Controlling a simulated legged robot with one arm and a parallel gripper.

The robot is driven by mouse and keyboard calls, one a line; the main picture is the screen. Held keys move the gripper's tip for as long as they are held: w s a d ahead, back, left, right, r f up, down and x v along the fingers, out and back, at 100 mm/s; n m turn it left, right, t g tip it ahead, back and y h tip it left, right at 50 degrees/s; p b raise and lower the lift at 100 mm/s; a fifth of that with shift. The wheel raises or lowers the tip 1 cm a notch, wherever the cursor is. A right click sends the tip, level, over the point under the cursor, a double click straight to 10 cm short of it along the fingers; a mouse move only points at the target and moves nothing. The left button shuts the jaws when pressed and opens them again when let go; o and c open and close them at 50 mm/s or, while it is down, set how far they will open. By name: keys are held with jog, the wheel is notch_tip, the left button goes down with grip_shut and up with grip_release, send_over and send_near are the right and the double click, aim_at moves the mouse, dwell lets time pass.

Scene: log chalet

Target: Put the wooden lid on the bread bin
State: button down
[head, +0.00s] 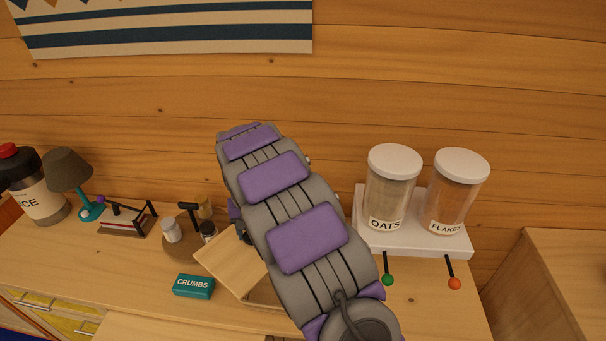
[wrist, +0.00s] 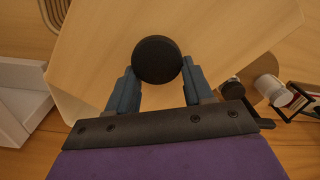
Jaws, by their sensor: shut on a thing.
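The wooden lid (head: 230,262) is a pale flat board, tilted in the head view, above the counter and left of my arm. In the wrist view the lid (wrist: 220,35) fills most of the picture, with a round black knob (wrist: 157,58) on it. My gripper (wrist: 158,70) is shut on this knob, one finger on each side. In the head view my arm hides most of the gripper. A pale wooden edge (head: 262,295) below the lid may be the bread bin; the lid and my arm cover the rest.
A teal CRUMBS box (head: 194,286) lies left of the lid. Behind it is a round wooden tray (head: 178,249) with small jars. A white stand (head: 428,238) holds OATS (head: 391,190) and FLAKES (head: 455,192) jars on the right. A lamp (head: 70,172) stands far left.

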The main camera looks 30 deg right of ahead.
jog(key=w+d+m, duration=0.1)
jog(key=w, duration=0.1)
jog(key=w+d+r+m, duration=0.1)
jog(key=m, duration=0.1)
jog(key=w+d+r+m+p, duration=0.1)
jog(key=w+d, duration=0.1)
jog(key=shift+w, duration=0.3)
jog(key=shift+w+d+r+m+p, duration=1.05)
jog(key=shift+w+d+m, duration=0.8)
jog(key=shift+d+m, duration=3.15)
jog(key=d+f+n+b, duration=0.2)
jog(key=d+f+b, duration=0.1)
jog(key=f, duration=0.4)
jog(key=shift+d+f, duration=0.35)
jog(key=shift+d, duration=0.15)
